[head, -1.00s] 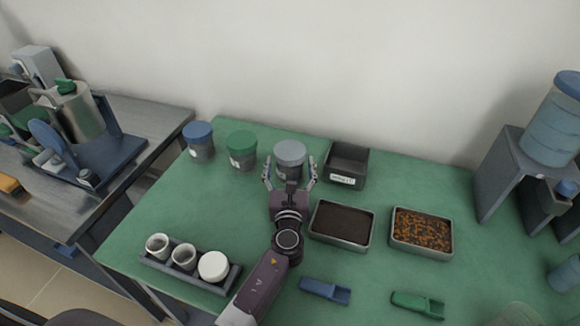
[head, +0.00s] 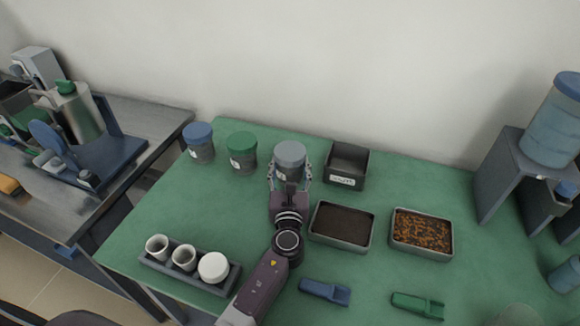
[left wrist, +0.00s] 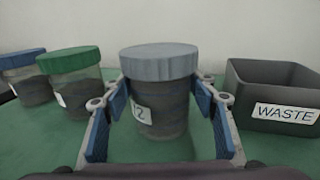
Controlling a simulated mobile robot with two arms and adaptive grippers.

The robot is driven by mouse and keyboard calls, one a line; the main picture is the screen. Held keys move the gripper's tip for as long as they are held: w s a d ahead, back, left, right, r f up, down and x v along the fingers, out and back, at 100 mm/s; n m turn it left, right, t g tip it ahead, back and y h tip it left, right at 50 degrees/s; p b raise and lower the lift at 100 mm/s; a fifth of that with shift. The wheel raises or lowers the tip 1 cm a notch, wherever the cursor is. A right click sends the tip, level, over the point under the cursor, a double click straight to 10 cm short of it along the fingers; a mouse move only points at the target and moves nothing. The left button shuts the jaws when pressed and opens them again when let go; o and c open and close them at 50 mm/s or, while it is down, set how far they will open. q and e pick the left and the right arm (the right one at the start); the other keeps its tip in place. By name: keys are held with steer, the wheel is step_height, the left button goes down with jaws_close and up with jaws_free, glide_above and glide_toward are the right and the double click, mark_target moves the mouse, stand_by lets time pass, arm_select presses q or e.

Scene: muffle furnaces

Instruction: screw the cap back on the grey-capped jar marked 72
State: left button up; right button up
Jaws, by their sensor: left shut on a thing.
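The grey-capped jar (head: 289,174) stands upright on the green table, in the back row at the right end of the jars. Its grey cap (head: 289,153) sits on top and looks level; I cannot tell how tight it is. In the left wrist view the jar (left wrist: 165,122) holds dark contents, and its label is partly hidden, with a "2" readable. My left gripper (head: 289,169) is shut on the jar body below the cap, one finger on each side. It also shows in the left wrist view (left wrist: 162,100). My right gripper is not in view.
A green-capped jar (head: 242,155) and a blue-capped jar (head: 199,145) stand to the left. A WASTE bin (head: 346,166) is close on the right. Two filled trays (head: 343,246), (head: 421,253), scoops (head: 325,291) and a cup rack (head: 190,276) lie nearer.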

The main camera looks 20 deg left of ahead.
arm_select(q)
step_height(320, 180, up, 20)
steer(key=p, duration=0.8)
steer(key=shift+r, duration=0.1)
steer(key=o, duration=0.8)
steer(key=c, duration=1.1)
steer(key=s+m+h, duration=0.1)
steer(key=s, duration=0.6)
steer(key=s+m+h, duration=0.1)
steer(key=s+h, duration=0.1)
steer(key=s, duration=0.5)
steer(key=s+m+h, duration=0.1)
steer(key=s+h, duration=0.1)
steer(key=s, duration=0.5)
steer(key=shift+s+d+t, duration=0.15)
steer(key=shift+d+t, duration=0.05)
steer(key=shift+t, duration=0.1)
steer(key=shift+c, duration=0.2)
